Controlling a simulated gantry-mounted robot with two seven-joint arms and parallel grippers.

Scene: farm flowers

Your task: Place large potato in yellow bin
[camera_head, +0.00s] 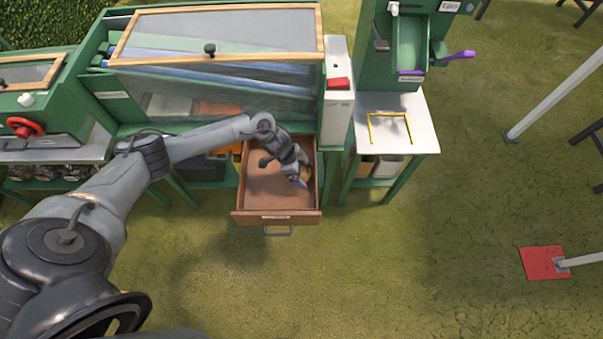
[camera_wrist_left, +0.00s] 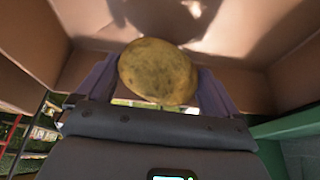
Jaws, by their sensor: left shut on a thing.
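A brown-yellow potato (camera_wrist_left: 158,70) is held between the two purple-grey fingers of my left gripper (camera_head: 301,178) in the left wrist view. In the head view the gripper is low inside an open brown drawer (camera_head: 270,190), toward its right wall, and only a small part of the potato (camera_head: 307,172) shows beside the fingers. Whether the potato touches the drawer floor cannot be told. An orange-yellow container (camera_head: 237,149) shows partly under the green bench, left of the drawer; the drawer and my arm hide the rest. My right gripper is not in view.
A dark bin (camera_head: 203,168) stands under the bench beside the orange-yellow container. A glass-lidded green machine (camera_head: 215,75) stands above the drawer. A white-topped table (camera_head: 410,115) with a yellow wire frame stands to the right. The grass in front is clear.

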